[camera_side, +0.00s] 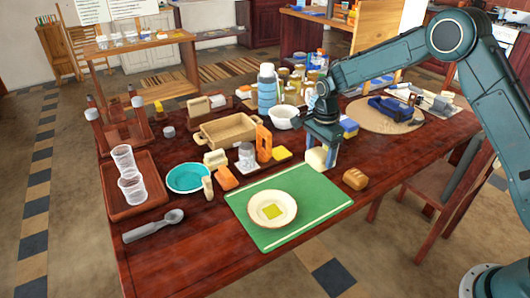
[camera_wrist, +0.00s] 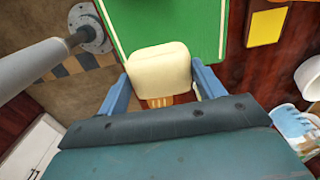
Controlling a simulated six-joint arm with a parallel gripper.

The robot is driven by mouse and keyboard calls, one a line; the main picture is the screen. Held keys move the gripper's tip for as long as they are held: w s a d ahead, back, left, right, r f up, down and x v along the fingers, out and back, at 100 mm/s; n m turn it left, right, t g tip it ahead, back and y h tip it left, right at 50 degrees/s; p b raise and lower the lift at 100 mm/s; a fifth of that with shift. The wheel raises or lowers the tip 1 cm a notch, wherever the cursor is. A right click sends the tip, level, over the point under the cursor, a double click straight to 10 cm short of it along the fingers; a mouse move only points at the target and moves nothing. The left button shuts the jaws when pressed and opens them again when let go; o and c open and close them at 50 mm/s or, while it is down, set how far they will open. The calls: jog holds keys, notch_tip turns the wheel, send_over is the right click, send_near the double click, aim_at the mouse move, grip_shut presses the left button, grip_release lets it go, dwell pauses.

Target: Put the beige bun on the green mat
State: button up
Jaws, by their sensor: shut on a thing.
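My gripper (camera_side: 320,160) is shut on the beige bun (camera_side: 316,157), a pale, rounded block. In the wrist view the bun (camera_wrist: 158,70) sits between my two blue fingers (camera_wrist: 160,85). The green mat (camera_side: 318,198) lies on the table's front part. In the side view, my gripper and the bun are at the mat's far right corner. In the wrist view the bun covers part of the edge of the mat (camera_wrist: 135,22). I cannot tell how high the bun is held.
A cream bowl (camera_side: 289,208) with a yellow-green patch inside stands on the mat. A brown loaf (camera_side: 355,180) lies right of the mat. The mat's right part is bare.

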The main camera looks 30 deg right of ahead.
notch_tip(320, 180, down, 8)
jog(key=shift+r, duration=0.25)
jog(key=shift+f, duration=0.15)
jog(key=shift+f, duration=2)
jog(key=shift+f, duration=0.1)
jog(key=o, duration=1)
notch_tip(320, 180, up, 12)
jog(key=shift+r, duration=0.1)
